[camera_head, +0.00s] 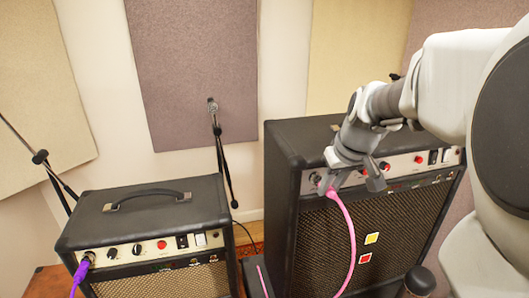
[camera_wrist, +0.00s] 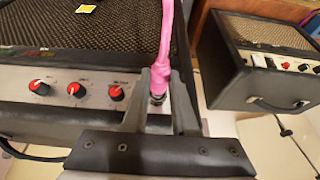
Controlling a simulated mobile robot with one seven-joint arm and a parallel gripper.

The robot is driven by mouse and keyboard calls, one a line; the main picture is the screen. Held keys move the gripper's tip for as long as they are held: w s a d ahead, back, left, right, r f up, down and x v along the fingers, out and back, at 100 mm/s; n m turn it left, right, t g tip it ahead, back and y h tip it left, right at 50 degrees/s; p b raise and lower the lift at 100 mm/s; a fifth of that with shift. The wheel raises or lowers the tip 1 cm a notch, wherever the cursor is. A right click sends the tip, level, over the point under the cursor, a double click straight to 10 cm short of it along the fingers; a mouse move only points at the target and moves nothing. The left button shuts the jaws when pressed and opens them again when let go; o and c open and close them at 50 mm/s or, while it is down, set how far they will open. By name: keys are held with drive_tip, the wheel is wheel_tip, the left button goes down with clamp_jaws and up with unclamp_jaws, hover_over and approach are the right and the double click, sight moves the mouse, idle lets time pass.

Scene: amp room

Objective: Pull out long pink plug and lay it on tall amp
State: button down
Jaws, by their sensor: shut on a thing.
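The long pink plug (camera_wrist: 161,80) sits between the fingers of my gripper (camera_wrist: 160,90), which is shut on it. In the wrist view its end meets a dark metal part at the control panel; I cannot tell whether it is fully seated in the jack. The pink cable (camera_head: 351,238) hangs from it down the front of the tall amp (camera_head: 278,200). In the head view my gripper (camera_head: 346,182) is at the left end of that amp's panel and hides most of the plug. The tall amp's dark top (camera_head: 308,138) is partly visible behind my arm.
A lower amp (camera_head: 150,222) with a top handle stands at the left, with a purple plug (camera_head: 80,272) at its panel. Microphone stands (camera_head: 222,160) are behind. Red-capped knobs (camera_wrist: 76,89) lie beside my gripper on the tall amp's panel.

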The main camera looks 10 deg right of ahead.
drive_tip(key=shift+s+r, duration=0.15)
drive_tip(key=shift+s, duration=0.75)
drive_tip(key=shift+s+r, duration=0.15)
drive_tip(key=shift+s, duration=0.7)
